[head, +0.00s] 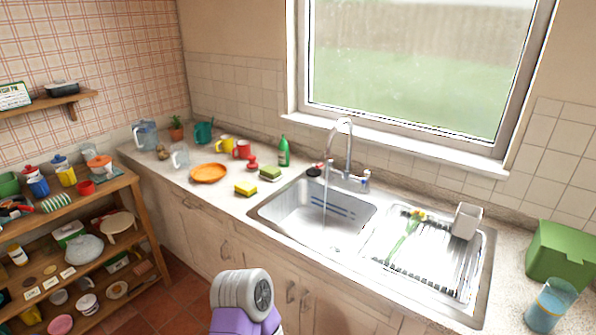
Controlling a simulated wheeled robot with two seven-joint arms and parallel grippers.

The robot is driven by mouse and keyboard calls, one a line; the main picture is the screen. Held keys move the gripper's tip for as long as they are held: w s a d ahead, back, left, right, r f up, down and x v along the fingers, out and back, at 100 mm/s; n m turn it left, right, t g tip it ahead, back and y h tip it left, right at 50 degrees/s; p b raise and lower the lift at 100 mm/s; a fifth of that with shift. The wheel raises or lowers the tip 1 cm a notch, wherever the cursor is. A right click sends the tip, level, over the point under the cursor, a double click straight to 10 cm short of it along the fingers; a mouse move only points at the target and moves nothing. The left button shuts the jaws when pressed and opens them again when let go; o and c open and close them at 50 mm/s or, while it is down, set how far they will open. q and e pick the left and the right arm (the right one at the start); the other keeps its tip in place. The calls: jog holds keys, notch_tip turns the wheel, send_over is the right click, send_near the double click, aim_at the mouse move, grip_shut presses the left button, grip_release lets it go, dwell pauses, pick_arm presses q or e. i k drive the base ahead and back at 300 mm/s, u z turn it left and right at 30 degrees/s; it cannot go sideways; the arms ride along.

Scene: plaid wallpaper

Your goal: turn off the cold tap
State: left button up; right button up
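The chrome mixer tap (349,150) stands upright behind the sink basin, with its curved spout over the basin. A thin stream of water (324,208) falls from the spout into the basin. A small tap handle with a bluish mark (366,179) is on the right of the tap body. Another handle (329,166) is on the left; its marking is too small to tell. Neither of my grippers shows in the head view. Only a white and purple part of my own body shows at the bottom centre, well short of the tap.
The steel sink (262,213) has a drainboard on its right holding a green brush (406,236) and a white holder (466,221). Sponges (246,188), a green bottle (284,151) and an orange plate (208,173) stand left. A green box (560,254) and blue cup (549,306) are right.

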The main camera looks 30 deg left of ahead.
aim_at(366, 173)
jog(key=u, duration=0.4)
jog(key=k, duration=0.6)
jog(key=u, duration=0.75)
jog(key=i, duration=1.6)
jog(key=z, duration=0.25)
